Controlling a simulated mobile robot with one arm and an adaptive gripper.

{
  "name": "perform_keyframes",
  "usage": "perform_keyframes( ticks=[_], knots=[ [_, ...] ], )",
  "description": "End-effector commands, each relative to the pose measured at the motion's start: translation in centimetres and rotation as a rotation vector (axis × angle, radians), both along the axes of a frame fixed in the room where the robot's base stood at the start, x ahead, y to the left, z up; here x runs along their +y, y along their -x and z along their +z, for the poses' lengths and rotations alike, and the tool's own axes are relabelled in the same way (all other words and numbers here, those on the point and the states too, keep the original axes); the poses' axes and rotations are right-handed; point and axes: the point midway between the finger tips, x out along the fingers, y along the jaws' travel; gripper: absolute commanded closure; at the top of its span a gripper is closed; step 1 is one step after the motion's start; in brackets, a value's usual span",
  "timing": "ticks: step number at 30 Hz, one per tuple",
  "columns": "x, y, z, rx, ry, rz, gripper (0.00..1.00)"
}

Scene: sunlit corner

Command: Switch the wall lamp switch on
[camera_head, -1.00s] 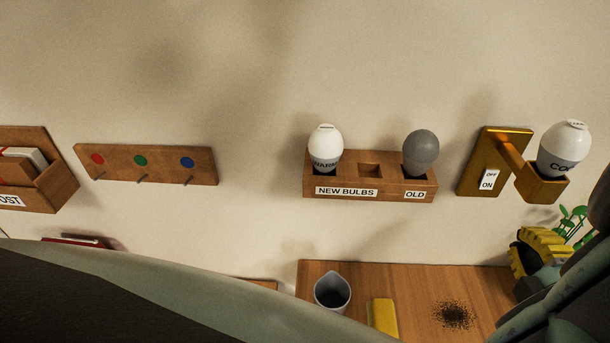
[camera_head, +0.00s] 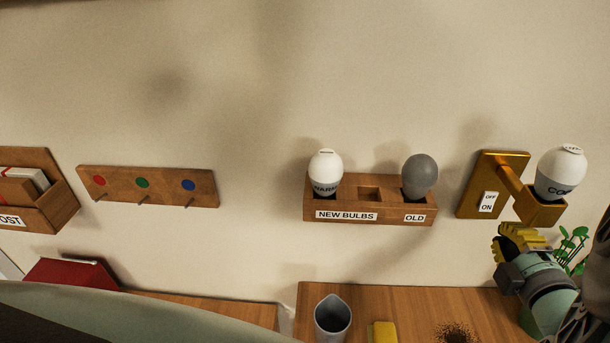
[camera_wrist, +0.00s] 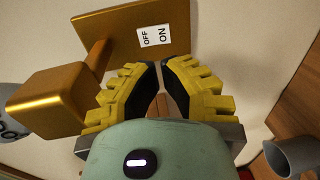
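The white wall lamp switch (camera_head: 488,202), marked OFF and ON, sits on the brass wall plate (camera_head: 510,159). It also shows upright-on in the wrist view (camera_wrist: 154,36), just beyond my fingertips. A white bulb (camera_head: 562,168) with partly hidden lettering stands in the lamp's brass holder (camera_head: 538,211); the bulb looks unlit. My gripper (camera_head: 508,232), with yellow ridged fingers, is below the switch and apart from it in the picture. In the wrist view its fingertips (camera_wrist: 161,65) are drawn together with nothing between them.
A wooden rack (camera_head: 330,207) left of the lamp holds a white bulb (camera_head: 326,174) and a grey bulb (camera_head: 419,176). Below are a grey cup (camera_head: 332,318), a yellow block (camera_head: 383,332) and a green plant (camera_head: 572,246) near my gripper. The wall between is clear.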

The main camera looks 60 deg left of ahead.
Motion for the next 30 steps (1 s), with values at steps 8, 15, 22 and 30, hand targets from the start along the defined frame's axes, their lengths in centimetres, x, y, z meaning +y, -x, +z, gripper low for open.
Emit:
perform_keyframes(
  ticks=[8,15,22,30],
  knots=[
    [2.4,-1.5,-0.1,0.0,-0.002,0.01,1.0],
    [4.5,-3.2,-0.2,0.001,-0.003,0.008,1.0],
    [5.2,-4.3,-0.1,-0.006,-0.003,-0.004,1.0],
    [6.1,-4.4,-0.8,0.001,-0.001,0.007,1.0]
  ],
)
